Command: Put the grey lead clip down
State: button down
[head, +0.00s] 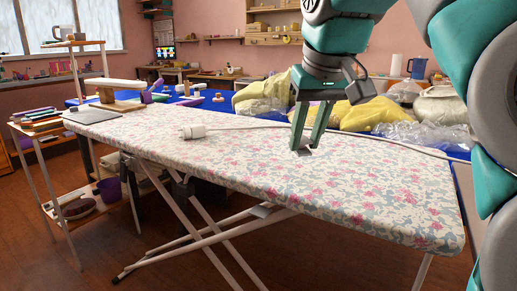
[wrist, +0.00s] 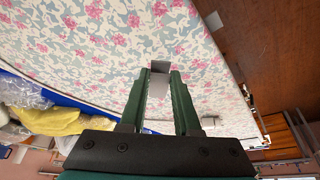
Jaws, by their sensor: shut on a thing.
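My gripper (head: 306,140) points down over the floral ironing board (head: 390,185), near its far edge. It is shut on the small grey lead clip (head: 304,152). In the wrist view the clip (wrist: 160,66) shows as a grey block between the green fingertips (wrist: 163,78), with the floral cover behind it. The clip is at or just above the cover; I cannot tell whether it touches. The fingers hide part of it.
A white plug-like piece (head: 192,131) lies on the board at left, with a pale cord (head: 250,127) running along the far side. A grey plate (head: 92,115) is at the board's left end. Yellow bundles (head: 375,114) lie behind. The board's front half is clear.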

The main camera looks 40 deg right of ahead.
send_over(287, 159)
jog(key=s, duration=0.2)
jog(key=shift+w+a+f, duration=0.25)
jog(key=shift+a+f, duration=0.1)
jog(key=shift+f, duration=1.75)
jog(key=shift+f, duration=0.1)
jog(key=shift+f, duration=0.15)
jog(key=c, duration=0.6)
grip_release()
jog(key=p+v, duration=0.1)
jog(key=v, duration=0.5)
jog(key=shift+d+r+p, duration=0.1)
jog(key=shift+r+p, duration=0.25)
jog(key=shift+r, duration=0.1)
jog(key=shift+s+r+p, duration=0.3)
jog(key=shift+r+p, duration=0.2)
jog(key=shift+r, duration=0.05)
